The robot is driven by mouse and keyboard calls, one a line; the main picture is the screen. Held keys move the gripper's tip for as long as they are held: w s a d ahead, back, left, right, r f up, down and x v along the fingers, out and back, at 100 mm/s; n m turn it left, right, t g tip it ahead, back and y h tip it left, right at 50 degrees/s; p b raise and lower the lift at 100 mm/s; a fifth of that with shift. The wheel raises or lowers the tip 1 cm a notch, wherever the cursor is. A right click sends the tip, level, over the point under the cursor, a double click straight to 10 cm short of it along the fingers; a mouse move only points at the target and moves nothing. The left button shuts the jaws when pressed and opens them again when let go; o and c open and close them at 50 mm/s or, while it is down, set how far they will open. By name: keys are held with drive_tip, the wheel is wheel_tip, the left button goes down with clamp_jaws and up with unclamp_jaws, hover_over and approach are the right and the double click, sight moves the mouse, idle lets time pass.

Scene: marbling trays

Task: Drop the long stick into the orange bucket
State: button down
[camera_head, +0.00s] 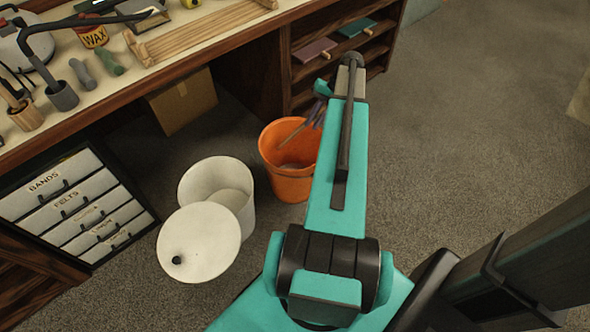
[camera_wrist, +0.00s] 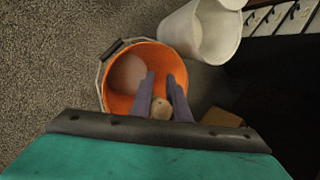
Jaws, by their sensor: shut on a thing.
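The orange bucket (camera_head: 286,184) stands on the floor left of my arm, open side up. It also shows in the wrist view (camera_wrist: 151,47), below my gripper. My gripper (camera_wrist: 161,84) is over the bucket's opening, its two grey-purple fingers shut on the long stick (camera_wrist: 162,107). In the wrist view the stick shows almost end-on as a tan piece between the fingers.
A white bin (camera_head: 216,183) and a round white lid (camera_head: 199,243) with a dark knob are left of the bucket. A workbench (camera_head: 200,55) with tools and shelves stands behind, with a cardboard box (camera_head: 183,100) underneath.

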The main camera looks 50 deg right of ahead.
drive_tip(key=c, duration=1.6)
unclamp_jaws()
drive_tip(key=shift+r, duration=0.15)
drive_tip(key=shift+p+v, duration=4.5)
drive_tip(key=shift+v, duration=2.3)
drive_tip(key=shift+w, duration=0.1)
